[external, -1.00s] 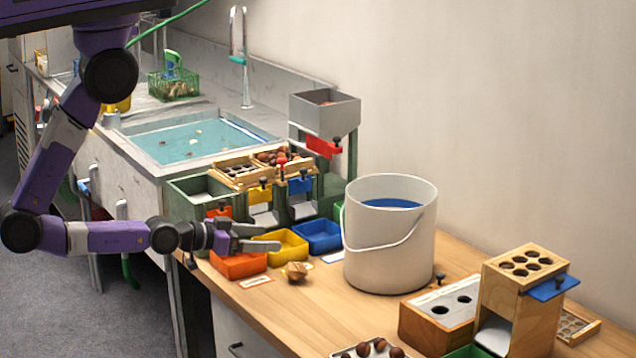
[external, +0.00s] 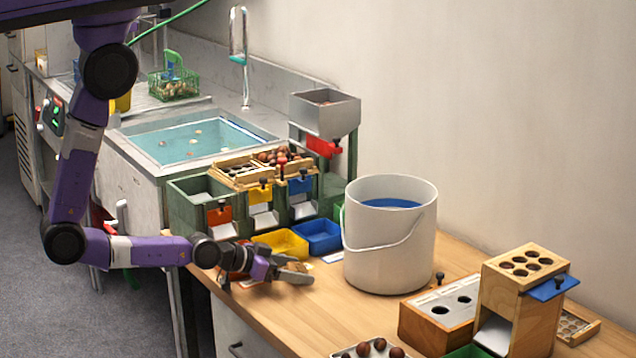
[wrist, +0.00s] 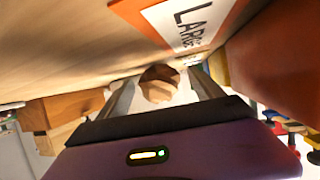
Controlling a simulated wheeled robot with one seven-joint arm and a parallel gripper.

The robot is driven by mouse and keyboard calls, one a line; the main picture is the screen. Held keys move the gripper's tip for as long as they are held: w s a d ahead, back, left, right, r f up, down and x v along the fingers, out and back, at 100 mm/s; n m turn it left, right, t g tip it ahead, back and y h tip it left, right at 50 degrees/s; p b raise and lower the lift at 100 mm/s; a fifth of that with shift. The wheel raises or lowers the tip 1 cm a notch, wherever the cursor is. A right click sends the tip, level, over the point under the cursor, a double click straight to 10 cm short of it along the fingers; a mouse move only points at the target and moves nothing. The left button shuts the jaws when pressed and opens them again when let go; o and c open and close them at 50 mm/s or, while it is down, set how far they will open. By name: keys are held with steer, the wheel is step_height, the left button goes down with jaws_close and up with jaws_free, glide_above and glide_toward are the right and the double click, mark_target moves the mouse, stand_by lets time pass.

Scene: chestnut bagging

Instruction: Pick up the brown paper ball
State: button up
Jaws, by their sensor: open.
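The brown paper ball (wrist: 158,82) shows in the wrist view, a crumpled tan and brown lump lying between my two fingers. My gripper (wrist: 163,88) is open around it, with a finger on either side; whether either finger touches it I cannot tell. In the external view my gripper (external: 298,272) is low over the wooden counter, in front of the yellow bin, and hides most or all of the ball.
An orange bin (external: 229,274) sits beside my wrist, partly hidden. A yellow bin (external: 283,245) and a blue bin (external: 318,236) stand behind. A white bucket (external: 388,245) stands to the right. A card reading "LARGE" (wrist: 190,22) lies close by.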

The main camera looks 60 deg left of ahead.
steer(key=shift+w, duration=0.15)
steer(key=c, duration=1.4)
steer(key=shift+r, duration=0.1)
